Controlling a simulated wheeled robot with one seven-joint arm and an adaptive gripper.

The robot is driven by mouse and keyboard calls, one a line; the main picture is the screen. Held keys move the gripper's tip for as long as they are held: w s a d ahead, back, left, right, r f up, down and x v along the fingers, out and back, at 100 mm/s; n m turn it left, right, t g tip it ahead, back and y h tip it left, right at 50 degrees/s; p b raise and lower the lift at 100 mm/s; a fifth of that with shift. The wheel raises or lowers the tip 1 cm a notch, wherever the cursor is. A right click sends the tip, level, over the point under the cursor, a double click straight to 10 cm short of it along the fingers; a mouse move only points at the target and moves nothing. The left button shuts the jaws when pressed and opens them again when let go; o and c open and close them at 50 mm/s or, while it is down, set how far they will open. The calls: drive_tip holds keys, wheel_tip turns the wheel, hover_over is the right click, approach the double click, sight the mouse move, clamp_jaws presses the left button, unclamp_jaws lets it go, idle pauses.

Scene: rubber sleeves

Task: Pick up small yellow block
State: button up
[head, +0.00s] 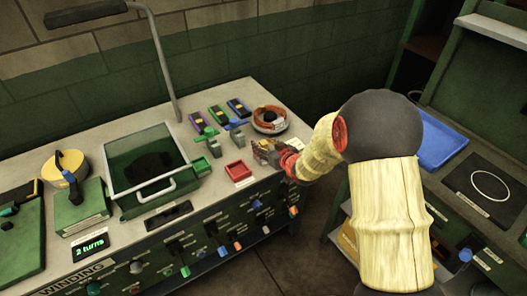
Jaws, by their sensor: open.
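I cannot clearly make out a small yellow block in the head view. My gripper (264,152) is over the right part of the workbench top, at the end of my sleeved arm. It is open, but its fingers are small and dark, and whatever lies directly under or between them is hidden. A red square tray (239,172) is just left of and nearer than my gripper. A larger yellow round part (66,163) stands far left on the bench, well apart from my gripper.
Purple, green and blue small units (218,113) lie behind my gripper, with a coil of orange wire (270,119) at the back right. A green glass-lidded box (150,165) with a handle fills the middle left. A blue tray (440,146) lies on the right-hand shelf.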

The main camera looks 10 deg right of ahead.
drive_tip(key=shift+w+f, duration=0.15)
drive_tip(key=shift+w, duration=0.3)
drive_tip(key=shift+c, duration=0.9)
clamp_jaws()
